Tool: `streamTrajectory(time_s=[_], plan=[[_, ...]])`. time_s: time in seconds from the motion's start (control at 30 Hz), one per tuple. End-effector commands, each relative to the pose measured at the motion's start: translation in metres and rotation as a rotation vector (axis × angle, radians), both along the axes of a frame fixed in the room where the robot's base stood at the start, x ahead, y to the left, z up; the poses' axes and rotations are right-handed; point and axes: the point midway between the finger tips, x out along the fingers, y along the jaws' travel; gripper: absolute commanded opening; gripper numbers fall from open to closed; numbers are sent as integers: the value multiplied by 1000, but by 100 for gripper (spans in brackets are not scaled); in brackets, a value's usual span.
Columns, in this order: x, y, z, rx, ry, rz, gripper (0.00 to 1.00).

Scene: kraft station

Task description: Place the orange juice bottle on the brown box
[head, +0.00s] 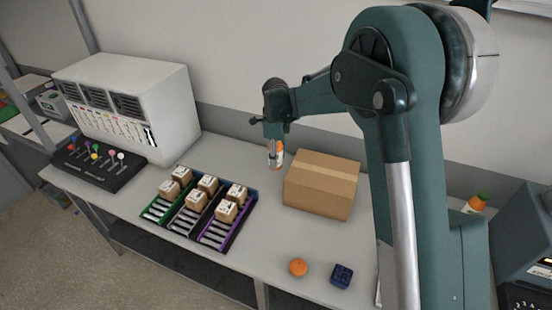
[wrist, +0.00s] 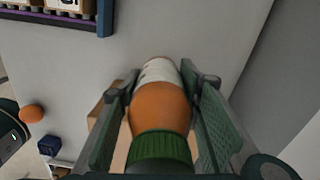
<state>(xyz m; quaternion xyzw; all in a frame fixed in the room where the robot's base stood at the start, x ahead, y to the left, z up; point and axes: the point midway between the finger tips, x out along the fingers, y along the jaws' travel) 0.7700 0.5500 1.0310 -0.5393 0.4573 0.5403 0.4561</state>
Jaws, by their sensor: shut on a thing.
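My gripper (head: 275,142) is shut on an orange juice bottle (head: 275,158), beside the upper left of the brown box (head: 322,187) in the head view. The wrist view shows the bottle (wrist: 160,110) between the two fingers (wrist: 165,82), its green cap towards the camera and its white label farther away. The box is closed, with a lighter tape strip along its top, and stands on the counter. In the wrist view it is mostly hidden behind the bottle and fingers. I cannot tell the exact gap between the bottle and the counter.
Green, black and purple trays (head: 196,217) hold several small cartons left of the box. An orange (head: 298,267) and a dark blue block (head: 341,275) lie in front. A second orange bottle with a green cap (head: 477,203) stands at right. A white machine (head: 130,105) stands at left.

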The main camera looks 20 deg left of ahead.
Motion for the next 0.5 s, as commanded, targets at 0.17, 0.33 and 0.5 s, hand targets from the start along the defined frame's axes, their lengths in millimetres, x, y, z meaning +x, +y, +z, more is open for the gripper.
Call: streamTrajectory(time_s=[0.17, 0.33, 0.5], plan=[[0, 0, 5, 0, 0, 0, 17], [0, 0, 25, 0, 0, 0, 17], [0, 0, 63, 0, 0, 0, 17]])
